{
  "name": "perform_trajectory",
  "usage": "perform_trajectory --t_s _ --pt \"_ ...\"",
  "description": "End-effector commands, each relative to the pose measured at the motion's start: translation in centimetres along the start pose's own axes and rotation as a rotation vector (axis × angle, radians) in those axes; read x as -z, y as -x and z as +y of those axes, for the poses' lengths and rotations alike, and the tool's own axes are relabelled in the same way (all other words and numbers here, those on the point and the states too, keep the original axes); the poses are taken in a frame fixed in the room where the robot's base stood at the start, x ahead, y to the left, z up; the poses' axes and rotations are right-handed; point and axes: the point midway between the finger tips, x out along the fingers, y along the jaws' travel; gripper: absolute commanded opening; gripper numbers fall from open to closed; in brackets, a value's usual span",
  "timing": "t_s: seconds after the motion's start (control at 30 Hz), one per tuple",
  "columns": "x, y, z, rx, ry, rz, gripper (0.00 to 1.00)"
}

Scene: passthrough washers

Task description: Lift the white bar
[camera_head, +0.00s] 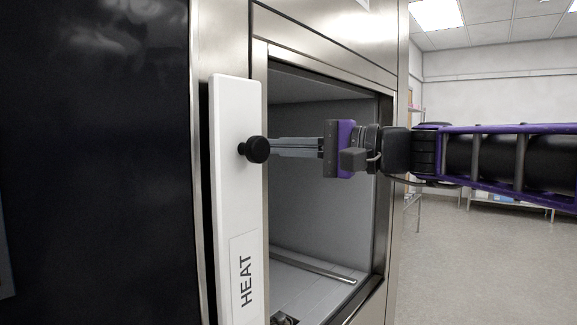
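The white bar (235,190) stands upright along the left edge of the chamber opening, with a label reading HEAT on its lower part. A round black knob (258,149) shows in front of the bar's upper half and appears to be attached to it. My gripper (274,147) reaches in from the right at the knob's height, its grey fingers pointing left. The fingertips are at or very close to the knob. The fingers overlap in this view, so the gap between them is hidden, and I cannot tell whether they hold the knob.
A steel chamber (325,215) with an open front lies behind my gripper, framed by steel panels. A dark glossy panel (95,160) fills the left side. Open floor (480,260) and a shelf or table stand farther back at the right.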

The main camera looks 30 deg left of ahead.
Motion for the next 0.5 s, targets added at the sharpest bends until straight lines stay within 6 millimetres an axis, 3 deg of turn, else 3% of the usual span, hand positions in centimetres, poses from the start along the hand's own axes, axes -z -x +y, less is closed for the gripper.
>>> perform_trajectory --t_s 0.5 --pt "-1.6 -0.6 -0.4 -0.013 0.054 -0.015 0.00"
